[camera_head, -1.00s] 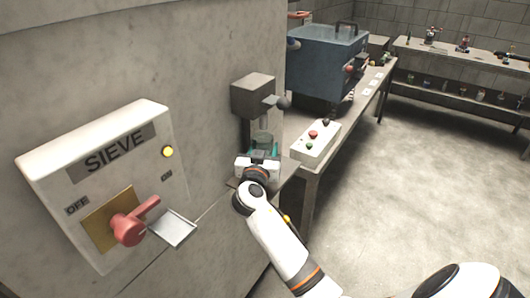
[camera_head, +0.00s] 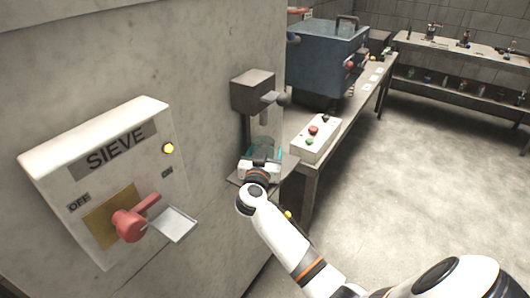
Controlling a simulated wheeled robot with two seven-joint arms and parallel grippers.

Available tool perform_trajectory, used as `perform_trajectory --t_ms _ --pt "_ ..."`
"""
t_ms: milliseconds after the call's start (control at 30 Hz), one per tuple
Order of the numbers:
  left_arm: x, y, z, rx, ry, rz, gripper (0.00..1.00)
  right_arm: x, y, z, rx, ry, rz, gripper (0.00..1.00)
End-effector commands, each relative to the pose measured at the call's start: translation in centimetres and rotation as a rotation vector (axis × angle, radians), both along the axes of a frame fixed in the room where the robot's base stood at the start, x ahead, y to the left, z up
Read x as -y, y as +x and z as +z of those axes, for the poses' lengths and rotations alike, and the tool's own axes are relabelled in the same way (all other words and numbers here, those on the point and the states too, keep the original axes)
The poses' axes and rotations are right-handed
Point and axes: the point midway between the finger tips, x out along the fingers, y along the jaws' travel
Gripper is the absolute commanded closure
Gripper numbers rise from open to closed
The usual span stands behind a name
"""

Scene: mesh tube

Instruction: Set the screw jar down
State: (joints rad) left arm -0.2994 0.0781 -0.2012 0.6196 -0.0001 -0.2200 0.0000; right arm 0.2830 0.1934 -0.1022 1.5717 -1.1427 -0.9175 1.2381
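The screw jar (camera_head: 264,149) is a translucent teal-green vessel under the grey dispenser head on the wall, just above or on a small grey shelf (camera_head: 238,180). It is mostly hidden behind my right gripper (camera_head: 261,163), whose arm comes in from the lower right. The gripper is at the jar, but its fingers are too small and covered to tell whether they are shut on it. I cannot tell whether the jar's base touches the shelf. My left gripper is not in view.
A grey dispenser (camera_head: 254,90) overhangs the jar. A SIEVE switch box (camera_head: 105,180) with a red lever is on the wall at left. A button box (camera_head: 316,140) and a blue machine (camera_head: 326,58) stand on the bench at right. The floor at right is clear.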

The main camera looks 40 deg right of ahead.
Motion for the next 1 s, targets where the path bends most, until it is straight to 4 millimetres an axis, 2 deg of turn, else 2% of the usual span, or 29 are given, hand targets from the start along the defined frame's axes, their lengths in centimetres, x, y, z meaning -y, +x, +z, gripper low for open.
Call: perform_trajectory --t_ms 367,467,800,1000 --pt "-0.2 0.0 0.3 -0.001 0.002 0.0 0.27 -0.2 -0.1 0.2 -0.001 0.001 0.001 0.3" --pt "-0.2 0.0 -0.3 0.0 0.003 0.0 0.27 -1.3 -1.1 -0.1 0.0 0.003 0.003 0.3" --pt "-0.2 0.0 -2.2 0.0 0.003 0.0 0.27 -6.3 -6.2 -0.2 0.001 0.004 0.002 0.3" --pt "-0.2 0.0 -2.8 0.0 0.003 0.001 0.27 -8.1 -8.0 0.0 -0.001 0.001 0.001 0.3"
